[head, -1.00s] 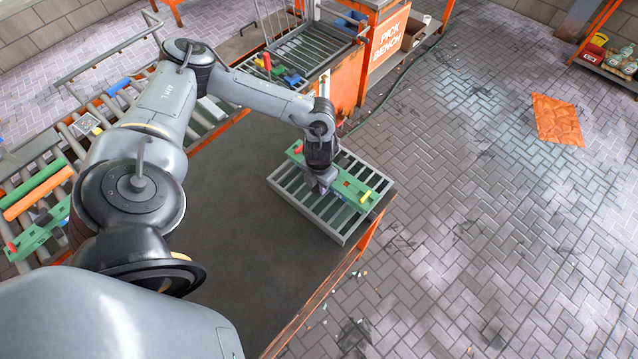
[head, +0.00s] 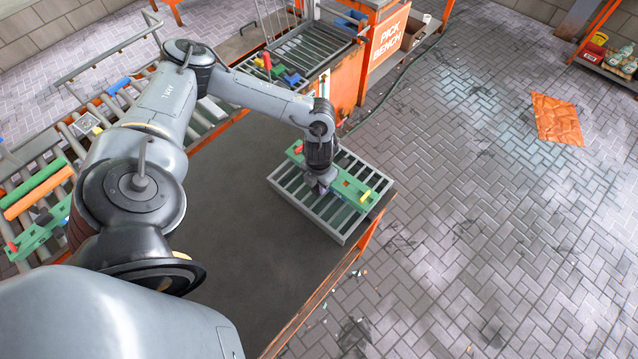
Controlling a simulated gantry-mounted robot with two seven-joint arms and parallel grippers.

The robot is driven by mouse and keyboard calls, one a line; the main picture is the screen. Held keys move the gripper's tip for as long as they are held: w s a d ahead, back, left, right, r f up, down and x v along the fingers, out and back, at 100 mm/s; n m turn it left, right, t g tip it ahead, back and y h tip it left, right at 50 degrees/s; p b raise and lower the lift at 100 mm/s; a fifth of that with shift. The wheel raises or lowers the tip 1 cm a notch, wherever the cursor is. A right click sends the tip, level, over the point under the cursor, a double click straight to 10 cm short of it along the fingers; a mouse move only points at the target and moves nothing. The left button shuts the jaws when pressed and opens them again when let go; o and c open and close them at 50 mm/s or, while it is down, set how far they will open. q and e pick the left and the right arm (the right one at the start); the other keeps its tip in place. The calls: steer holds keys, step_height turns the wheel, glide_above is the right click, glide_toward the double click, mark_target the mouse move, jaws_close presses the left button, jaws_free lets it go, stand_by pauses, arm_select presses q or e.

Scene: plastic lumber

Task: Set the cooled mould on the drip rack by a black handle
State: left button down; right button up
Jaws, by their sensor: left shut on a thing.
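The green mould (head: 355,187) is long and narrow, with a yellow handle at its right end and red parts. It lies over the grey slatted drip rack (head: 342,236), lengthwise from upper left to lower right. I cannot tell whether it touches the slats. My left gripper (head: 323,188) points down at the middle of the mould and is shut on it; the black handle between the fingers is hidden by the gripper. My right gripper is not in view.
The rack stands near the right edge of a dark table (head: 235,230) whose left part is bare. A roller conveyor at left carries another green mould (head: 38,236) and green and orange bars. A pick bench (head: 385,45) stands behind.

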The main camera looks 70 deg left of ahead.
arm_select(q)
steer(key=shift+w+f, duration=0.1)
steer(key=shift+f, duration=0.25)
stand_by(0.7)
steer(key=c, duration=1)
jaws_free()
steer(key=o, duration=0.6)
steer(key=shift+f, duration=0.1)
step_height(320, 180, up, 7)
steer(key=p, duration=0.6)
